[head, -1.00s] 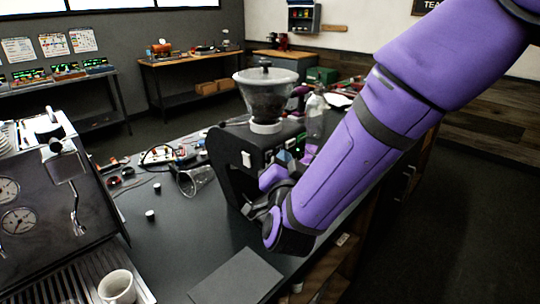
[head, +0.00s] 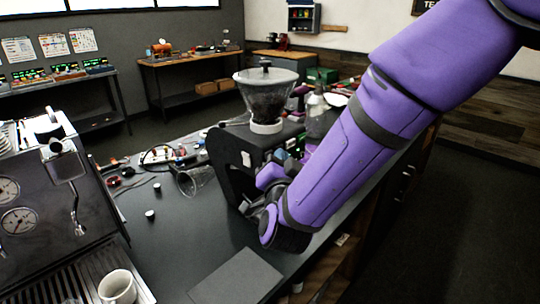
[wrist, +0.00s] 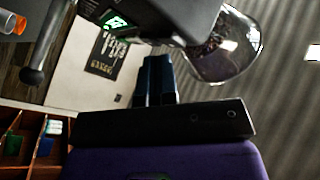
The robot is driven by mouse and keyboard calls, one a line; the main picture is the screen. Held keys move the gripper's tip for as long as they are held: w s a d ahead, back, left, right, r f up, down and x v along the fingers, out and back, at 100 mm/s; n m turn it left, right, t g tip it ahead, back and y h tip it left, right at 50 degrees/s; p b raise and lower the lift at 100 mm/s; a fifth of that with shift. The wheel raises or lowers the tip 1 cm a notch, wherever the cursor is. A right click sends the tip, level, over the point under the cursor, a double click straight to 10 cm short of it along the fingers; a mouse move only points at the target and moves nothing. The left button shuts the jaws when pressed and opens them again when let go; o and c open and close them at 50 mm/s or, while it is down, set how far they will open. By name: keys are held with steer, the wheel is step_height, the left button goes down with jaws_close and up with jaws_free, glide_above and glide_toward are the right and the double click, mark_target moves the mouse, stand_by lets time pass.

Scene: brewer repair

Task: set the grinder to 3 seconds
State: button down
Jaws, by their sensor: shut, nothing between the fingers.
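The grinder (head: 228,158) is a black machine with a clear hopper (head: 266,92) of dark beans, standing on the dark counter. White buttons show on its front. My purple arm covers part of that front in the head view, and my gripper's fingertips are hidden there. In the wrist view my gripper (wrist: 155,62) is shut and empty, its two dark fingers together just below the grinder's body (wrist: 160,15). A small lit green display (wrist: 116,22) shows on the grinder; its digits are too small to read. The hopper (wrist: 225,50) is at the right of the fingers.
An espresso machine (head: 50,205) with gauges stands at the left, a white cup (head: 117,288) on its tray. A dark flat mat (head: 237,278) lies at the counter's front. A glass vessel (head: 195,180) and small parts lie left of the grinder. A bottle (head: 316,115) stands behind it.

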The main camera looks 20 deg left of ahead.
steer(key=shift+w+a, duration=0.1)
steer(key=shift+a, duration=0.25)
stand_by(0.6)
steer(key=shift+d, duration=0.15)
steer(key=shift+s+d, duration=0.3)
steer(key=shift+d, duration=0.3)
steer(key=shift+d, duration=0.1)
steer(key=shift+s+d, duration=0.3)
steer(key=shift+d, duration=0.45)
steer(key=shift+s+d, duration=0.35)
steer(key=shift+d, duration=0.4)
steer(key=shift+s+d, duration=0.3)
steer(key=shift+d, duration=0.45)
stand_by(1.1)
steer(key=d+m, duration=0.1)
steer(key=m, duration=1.1)
steer(key=s+d+m, duration=0.1)
steer(key=m, duration=1.1)
steer(key=d+m, duration=0.1)
steer(key=m, duration=1)
steer(key=shift+s+d+m, duration=0.2)
steer(key=shift+m, duration=0.2)
